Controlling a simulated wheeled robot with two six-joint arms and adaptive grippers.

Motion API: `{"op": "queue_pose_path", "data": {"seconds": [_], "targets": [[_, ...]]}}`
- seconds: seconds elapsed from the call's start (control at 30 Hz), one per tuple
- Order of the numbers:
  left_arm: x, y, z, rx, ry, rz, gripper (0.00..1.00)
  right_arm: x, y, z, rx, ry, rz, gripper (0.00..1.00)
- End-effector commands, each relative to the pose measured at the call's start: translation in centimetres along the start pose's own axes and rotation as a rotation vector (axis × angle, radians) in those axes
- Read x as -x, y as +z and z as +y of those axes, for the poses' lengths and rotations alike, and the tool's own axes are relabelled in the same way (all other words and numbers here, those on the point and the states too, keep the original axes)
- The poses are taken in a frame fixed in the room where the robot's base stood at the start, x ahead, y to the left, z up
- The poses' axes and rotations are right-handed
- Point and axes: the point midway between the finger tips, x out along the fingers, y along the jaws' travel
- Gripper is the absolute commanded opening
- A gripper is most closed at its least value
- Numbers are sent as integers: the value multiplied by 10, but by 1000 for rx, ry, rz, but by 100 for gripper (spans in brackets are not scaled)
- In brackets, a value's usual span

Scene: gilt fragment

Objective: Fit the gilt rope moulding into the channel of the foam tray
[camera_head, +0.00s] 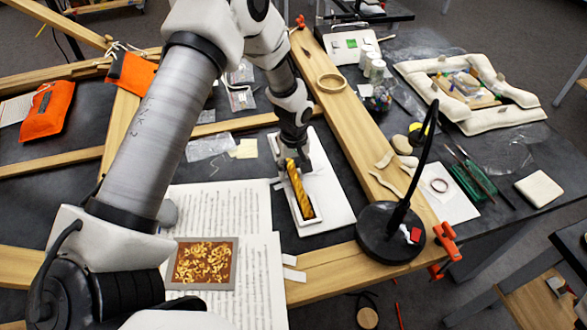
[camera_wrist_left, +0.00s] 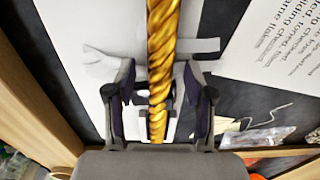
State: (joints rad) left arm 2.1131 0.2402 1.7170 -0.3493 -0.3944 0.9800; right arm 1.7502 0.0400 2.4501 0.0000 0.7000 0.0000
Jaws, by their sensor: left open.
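The gilt rope moulding (camera_head: 301,196) is a twisted gold bar lying lengthwise along the dark channel of the white foam tray (camera_head: 333,197) in the head view. I cannot tell whether it is fully seated or slightly raised. My left gripper (camera_head: 294,156) is at the moulding's far end, above the tray. In the left wrist view, the moulding (camera_wrist_left: 160,65) runs between the fingers of my left gripper (camera_wrist_left: 157,88). The fingers are apart, with gaps on both sides of the bar. The gripper and wrist hide the moulding's far end in the head view. My right gripper is not in view.
A black lamp base (camera_head: 390,232) with a curved neck stands right of the tray, on a wooden beam (camera_head: 346,118). Printed sheets (camera_head: 258,285) and a gilt ornament panel (camera_head: 202,263) lie to the left. A padded white frame (camera_head: 470,92) lies at the back right.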

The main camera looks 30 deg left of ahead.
Motion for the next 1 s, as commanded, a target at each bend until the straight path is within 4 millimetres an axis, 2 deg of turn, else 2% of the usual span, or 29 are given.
{"op": "queue_pose_path", "data": {"seconds": [0.17, 0.4, 0.5, 0.63, 1.0], "targets": [[30, -1, 1, 1, 5, 3, 53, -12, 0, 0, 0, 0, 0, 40], [92, -1, 1, 0, 5, 4, 53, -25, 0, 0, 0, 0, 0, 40], [108, -1, 1, 0, 3, 2, 53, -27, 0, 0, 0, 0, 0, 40], [118, 0, 0, 1, 1, 0, 53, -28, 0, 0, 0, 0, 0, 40], [118, 0, 0, 0, 0, 0, 53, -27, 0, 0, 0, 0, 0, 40]]}}
